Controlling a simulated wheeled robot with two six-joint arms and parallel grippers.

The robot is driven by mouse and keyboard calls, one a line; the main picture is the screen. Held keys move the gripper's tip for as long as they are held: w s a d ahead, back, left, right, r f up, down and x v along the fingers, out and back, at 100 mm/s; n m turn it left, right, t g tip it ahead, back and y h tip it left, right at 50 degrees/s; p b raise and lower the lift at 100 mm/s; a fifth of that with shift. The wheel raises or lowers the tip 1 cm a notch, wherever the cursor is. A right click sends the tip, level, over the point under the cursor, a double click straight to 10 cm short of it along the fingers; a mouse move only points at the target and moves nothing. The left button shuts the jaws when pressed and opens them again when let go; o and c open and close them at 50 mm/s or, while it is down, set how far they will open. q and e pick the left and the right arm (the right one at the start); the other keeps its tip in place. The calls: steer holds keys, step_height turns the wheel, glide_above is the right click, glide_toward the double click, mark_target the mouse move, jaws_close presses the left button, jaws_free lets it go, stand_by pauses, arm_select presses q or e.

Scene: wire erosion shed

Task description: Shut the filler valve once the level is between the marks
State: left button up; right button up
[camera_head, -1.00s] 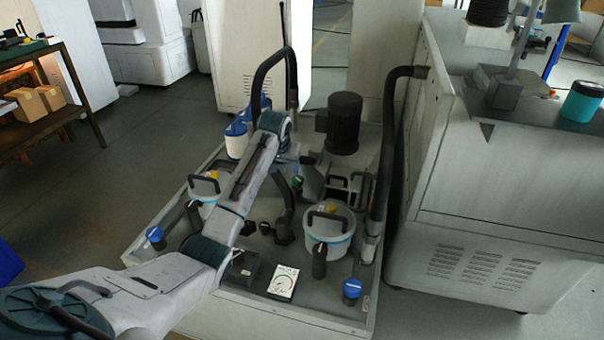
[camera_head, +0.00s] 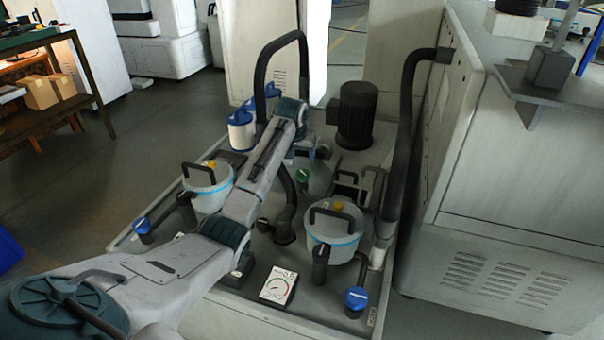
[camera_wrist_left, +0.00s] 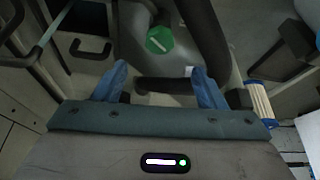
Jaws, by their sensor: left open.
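A green knob (camera_head: 303,174) with a pale bar sits low among the hoses in the middle of the machine base. It also shows in the left wrist view (camera_wrist_left: 159,40), beyond my open left gripper (camera_wrist_left: 160,82). Its two blue fingers are apart with nothing between them. In the head view my left gripper (camera_head: 310,150) is mostly hidden at the arm's end, above and behind the knob. Blue knobs stand at the left (camera_head: 143,226) and right front (camera_head: 357,298). No label tells which one is the filler valve. A white gauge card (camera_head: 279,286) lies in front; its reading is unclear.
Lidded pots stand left (camera_head: 208,190) and right (camera_head: 334,232) of the green knob. A black motor (camera_head: 357,115) is behind. Thick black hoses (camera_head: 405,150) arch over the base. A large white cabinet (camera_head: 510,190) closes off the right side.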

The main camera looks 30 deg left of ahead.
mark_target(302, 173)
arm_select(q)
steer(key=x, duration=0.9)
steer(key=shift+s, duration=0.1)
steer(key=shift+w+f, duration=0.25)
steer(key=shift+f, duration=0.3)
arm_select(e)
steer(key=shift+w+r, duration=0.4)
steer(key=shift+r, duration=0.3)
arm_select(q)
steer(key=shift+c, duration=0.5)
steer(key=c, duration=0.9)
